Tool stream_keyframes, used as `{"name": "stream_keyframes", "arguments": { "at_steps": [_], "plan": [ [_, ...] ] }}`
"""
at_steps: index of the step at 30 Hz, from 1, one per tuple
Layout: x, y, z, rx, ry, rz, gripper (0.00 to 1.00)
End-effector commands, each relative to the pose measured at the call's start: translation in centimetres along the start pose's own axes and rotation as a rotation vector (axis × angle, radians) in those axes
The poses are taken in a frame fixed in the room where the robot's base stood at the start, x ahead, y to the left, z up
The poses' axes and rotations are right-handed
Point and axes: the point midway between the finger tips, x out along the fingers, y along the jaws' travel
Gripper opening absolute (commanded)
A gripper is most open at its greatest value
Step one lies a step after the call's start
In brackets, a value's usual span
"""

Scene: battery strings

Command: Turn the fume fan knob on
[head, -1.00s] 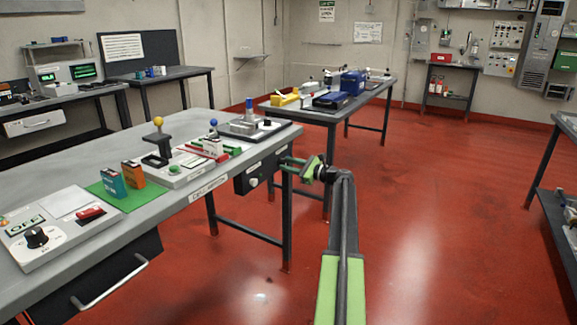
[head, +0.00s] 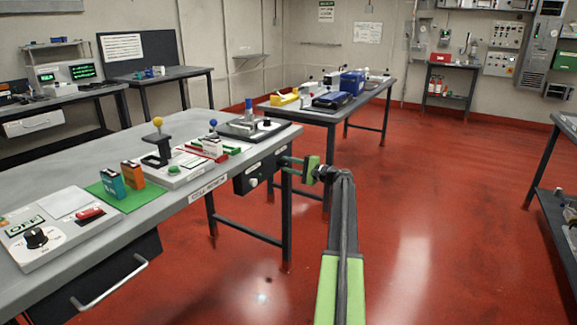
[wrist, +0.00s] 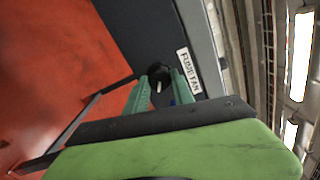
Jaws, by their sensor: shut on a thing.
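The black fume fan knob (wrist: 158,73) sits on a dark panel beside a white "FUME FAN" label (wrist: 188,71) in the wrist view. My gripper (wrist: 160,83) is shut on the knob, one green finger on each side. A pale pointer line shows on the knob's face, but its setting is hard to read. The knob is too small or hidden to make out there.
The grey bench (head: 60,171) holds a panel with a black dial (head: 36,238), two small boxes and several fixtures. A second table (head: 330,112) stands behind. Bench legs are close to my arm. Red floor to the right is open.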

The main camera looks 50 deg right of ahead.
Motion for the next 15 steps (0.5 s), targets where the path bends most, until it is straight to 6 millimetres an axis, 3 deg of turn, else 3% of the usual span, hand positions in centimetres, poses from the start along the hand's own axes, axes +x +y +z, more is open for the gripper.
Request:
{"name": "stream_keyframes", "arguments": {
  "at_steps": [15],
  "plan": [
    [0.04, -0.01, 0.03, -0.407, 0.000, 0.000, 0.00]
  ]
}}
